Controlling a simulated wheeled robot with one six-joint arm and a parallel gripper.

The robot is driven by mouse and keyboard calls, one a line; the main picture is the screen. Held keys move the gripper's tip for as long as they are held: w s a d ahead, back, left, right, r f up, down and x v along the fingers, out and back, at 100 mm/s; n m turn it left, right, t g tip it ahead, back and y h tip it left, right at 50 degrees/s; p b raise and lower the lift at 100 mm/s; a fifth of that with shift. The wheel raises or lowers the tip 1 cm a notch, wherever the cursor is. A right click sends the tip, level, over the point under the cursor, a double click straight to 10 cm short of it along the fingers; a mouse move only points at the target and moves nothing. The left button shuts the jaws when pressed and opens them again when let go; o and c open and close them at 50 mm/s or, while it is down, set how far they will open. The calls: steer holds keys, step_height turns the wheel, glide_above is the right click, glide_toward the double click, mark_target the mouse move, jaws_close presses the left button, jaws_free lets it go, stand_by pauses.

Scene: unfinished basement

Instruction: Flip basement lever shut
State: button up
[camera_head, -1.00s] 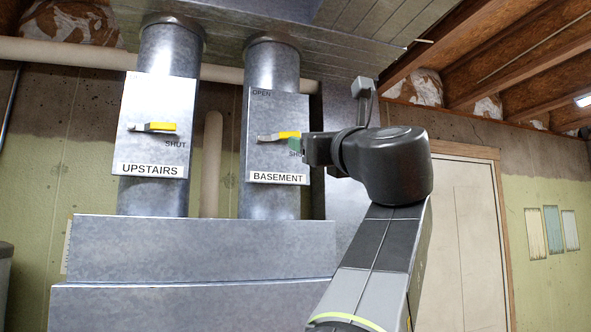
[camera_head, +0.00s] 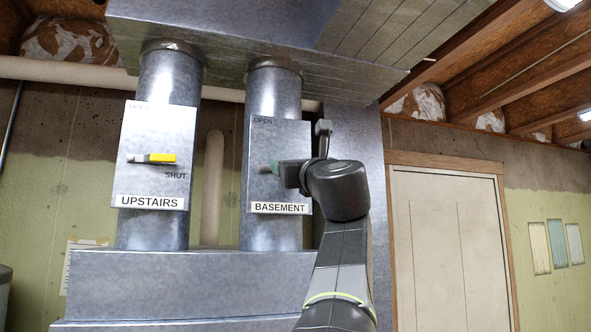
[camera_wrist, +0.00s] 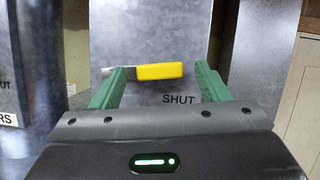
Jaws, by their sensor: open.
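The basement damper plate (camera_head: 285,135) is on the right-hand metal duct, with OPEN at its upper left and a BASEMENT label below. In the wrist view its lever (camera_wrist: 160,71) has a yellow grip and lies roughly horizontal, pointing right, with the word SHUT just below its right end. My gripper (camera_wrist: 162,73) is open, its green fingers on either side of the yellow grip. Contact cannot be told. In the head view my gripper (camera_head: 274,168) is in front of the plate and hides most of the lever.
The upstairs plate (camera_head: 150,185) with a similar horizontal yellow lever (camera_head: 155,158) is on the left duct. A metal plenum (camera_head: 180,285) stands below both ducts. A closed door (camera_head: 445,240) is to the right.

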steer(key=shift+s, duration=0.1)
steer(key=c, duration=1.3)
steer(key=shift+f+m+t+h+p, duration=0.2)
steer(key=shift+m+h, duration=0.25)
steer(key=shift+m, duration=0.3)
steer(key=shift+f+m+t+h+p, duration=0.1)
steer(key=shift+f+m+t+h, duration=0.15)
steer(key=shift+m+h, duration=0.35)
steer(key=shift+f, duration=0.1)
steer(key=o, duration=1.3)
steer(key=shift+d, duration=0.1)
steer(key=shift+y, duration=0.35)
steer(key=b+v, duration=0.4)
steer(key=v, duration=0.9)
steer(key=shift+s+b, duration=0.35)
steer(key=shift+b, duration=0.05)
